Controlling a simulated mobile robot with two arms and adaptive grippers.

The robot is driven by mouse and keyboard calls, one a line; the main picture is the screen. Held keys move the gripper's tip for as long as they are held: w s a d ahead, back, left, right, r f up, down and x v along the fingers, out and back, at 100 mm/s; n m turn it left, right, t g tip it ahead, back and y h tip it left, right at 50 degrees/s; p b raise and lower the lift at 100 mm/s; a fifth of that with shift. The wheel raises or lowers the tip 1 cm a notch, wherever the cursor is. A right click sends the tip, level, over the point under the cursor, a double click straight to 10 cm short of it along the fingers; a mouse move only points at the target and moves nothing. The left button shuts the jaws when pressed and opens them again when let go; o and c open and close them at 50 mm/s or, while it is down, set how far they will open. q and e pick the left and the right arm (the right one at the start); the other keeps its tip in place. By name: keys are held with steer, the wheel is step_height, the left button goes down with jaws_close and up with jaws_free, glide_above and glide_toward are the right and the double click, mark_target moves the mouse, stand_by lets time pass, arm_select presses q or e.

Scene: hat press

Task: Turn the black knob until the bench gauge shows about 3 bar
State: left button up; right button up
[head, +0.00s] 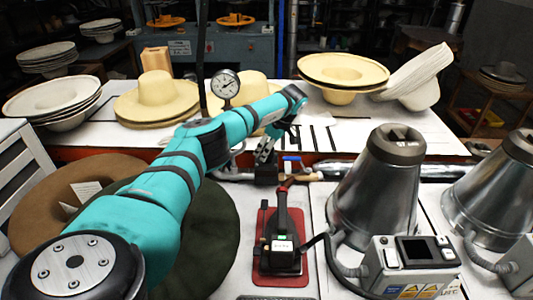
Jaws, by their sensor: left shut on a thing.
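The round bench gauge (225,84) has a white dial and stands upright behind my teal left arm. Its needle is too small to read surely. The black knob (265,174) sits low on the pipe fitting at the back edge of the near bench. My left gripper (264,158) points down over the knob and is shut on it. The fingertips and the knob's top partly hide each other. My right gripper is not in view.
A blue valve handle (292,159) and a wooden-handled tool (300,177) lie just right of the knob. A black iron (282,240) stands on a red pad. Metal cones (375,190) stand at right. Straw hats (157,95) line the far table.

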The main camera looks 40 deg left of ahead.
arm_select(q)
steer(key=n+g+b, duration=0.1)
steer(key=n+b, duration=0.2)
steer(key=shift+f+h, duration=0.15)
steer(key=shift+h, duration=0.15)
steer(key=shift+n+b, duration=0.5)
steer(key=shift+b, duration=0.1)
steer(key=shift+r, duration=0.2)
steer(key=o, duration=1.1)
steer(key=shift+o, duration=0.2)
steer(key=v, duration=0.7)
steer(key=shift+w+r, duration=0.15)
steer(key=shift+r, duration=0.05)
steer(key=shift+d, duration=0.1)
